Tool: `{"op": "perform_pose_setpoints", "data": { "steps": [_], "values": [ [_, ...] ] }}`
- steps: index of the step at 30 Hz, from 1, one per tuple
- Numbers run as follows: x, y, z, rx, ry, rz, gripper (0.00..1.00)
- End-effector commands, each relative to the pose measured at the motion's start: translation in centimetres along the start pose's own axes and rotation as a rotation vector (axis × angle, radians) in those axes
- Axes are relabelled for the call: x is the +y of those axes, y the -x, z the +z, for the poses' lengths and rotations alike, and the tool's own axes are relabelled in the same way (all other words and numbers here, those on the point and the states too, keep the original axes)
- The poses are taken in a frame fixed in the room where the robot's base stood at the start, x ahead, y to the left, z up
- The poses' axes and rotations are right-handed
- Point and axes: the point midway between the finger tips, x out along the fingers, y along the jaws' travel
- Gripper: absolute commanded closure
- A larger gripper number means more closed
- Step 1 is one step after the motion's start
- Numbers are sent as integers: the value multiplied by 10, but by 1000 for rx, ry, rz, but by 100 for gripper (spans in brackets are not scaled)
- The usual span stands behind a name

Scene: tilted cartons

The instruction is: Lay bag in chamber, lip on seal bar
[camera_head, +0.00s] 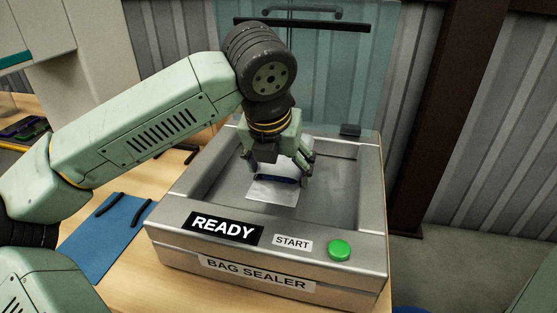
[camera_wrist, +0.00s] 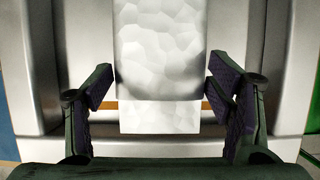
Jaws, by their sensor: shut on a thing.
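The bag (camera_wrist: 160,60) is pale and faceted. In the head view the bag (camera_head: 271,193) is inside the metal chamber (camera_head: 338,180) of the bag sealer, toward its front left. My gripper (camera_head: 280,168) reaches down into the chamber and is shut on the bag. In the wrist view my gripper (camera_wrist: 160,88) has a finger at each side edge of the bag. A thin orange strip (camera_wrist: 108,104), apparently the seal bar, runs crosswise. The bag's near end passes over it; whether they touch I cannot tell. My gripper hides part of the bag in the head view.
The clear lid (camera_head: 335,70) stands open behind the chamber. The front panel carries a READY display (camera_head: 222,228), a START label (camera_head: 292,243) and a green button (camera_head: 339,249). A blue mat (camera_head: 105,235) lies left of the machine. The chamber's right side is empty.

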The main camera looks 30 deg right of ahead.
Motion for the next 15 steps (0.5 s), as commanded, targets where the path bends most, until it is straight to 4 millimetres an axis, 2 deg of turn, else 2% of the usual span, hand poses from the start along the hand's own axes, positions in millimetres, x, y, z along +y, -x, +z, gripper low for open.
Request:
{"op": "perform_pose_setpoints", "data": {
  "steps": [6,15],
  "values": [
    [0,-23,-10,0,0,-1,52],
    [0,-43,-18,-1,0,-1,52]
  ]
}}
